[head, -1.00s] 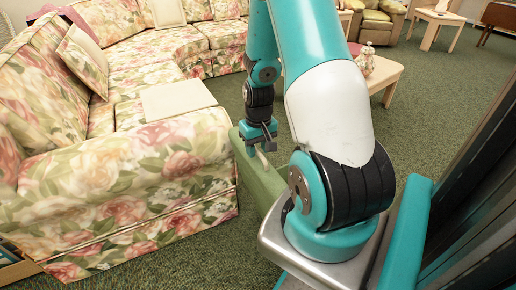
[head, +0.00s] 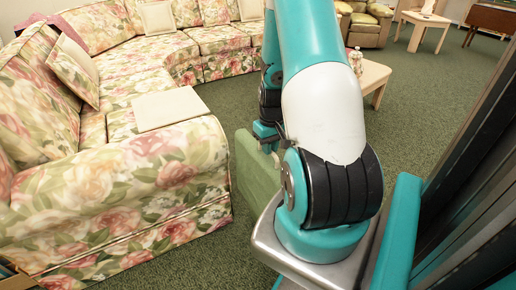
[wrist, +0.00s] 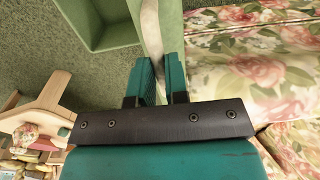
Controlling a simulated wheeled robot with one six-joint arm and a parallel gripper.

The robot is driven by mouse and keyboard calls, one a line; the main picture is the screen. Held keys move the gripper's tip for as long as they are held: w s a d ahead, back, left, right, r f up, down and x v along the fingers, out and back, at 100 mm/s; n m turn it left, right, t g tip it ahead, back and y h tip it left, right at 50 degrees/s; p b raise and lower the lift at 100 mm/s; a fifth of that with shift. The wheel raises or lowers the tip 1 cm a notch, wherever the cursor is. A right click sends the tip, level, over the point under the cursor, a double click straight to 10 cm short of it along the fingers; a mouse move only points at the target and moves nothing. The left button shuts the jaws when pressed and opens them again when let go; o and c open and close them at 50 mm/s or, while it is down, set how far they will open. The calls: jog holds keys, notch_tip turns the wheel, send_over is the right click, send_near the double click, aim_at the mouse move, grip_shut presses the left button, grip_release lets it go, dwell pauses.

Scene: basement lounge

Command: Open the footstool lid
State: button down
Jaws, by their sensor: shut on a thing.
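The green footstool shows in the head view as a green panel (head: 255,168) that looks upright, beside the floral sofa's arm and partly hidden by my arm. In the wrist view a hollow green box interior (wrist: 108,22) shows at the top, with a green edge (wrist: 171,25) to its right. A pale strap or handle (wrist: 152,38) runs down between my fingers. My gripper (wrist: 160,62) is shut on this pale strip. In the head view my gripper (head: 268,138) is at the panel's top edge, mostly hidden behind my arm.
The floral sofa (head: 120,195) stands close on the left, with a beige cushion or board (head: 168,108) on it. A wooden table (head: 375,78) with a figurine (head: 356,60) is beyond my arm. Green carpet (head: 425,120) is clear to the right.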

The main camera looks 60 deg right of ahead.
jog(key=shift+d, duration=0.15)
jog(key=c, duration=1.1)
grip_release()
notch_tip(320, 180, up, 17)
jog(key=p, duration=0.3)
jog(key=shift+s+d+r, duration=0.15)
jog(key=shift+r, duration=0.05)
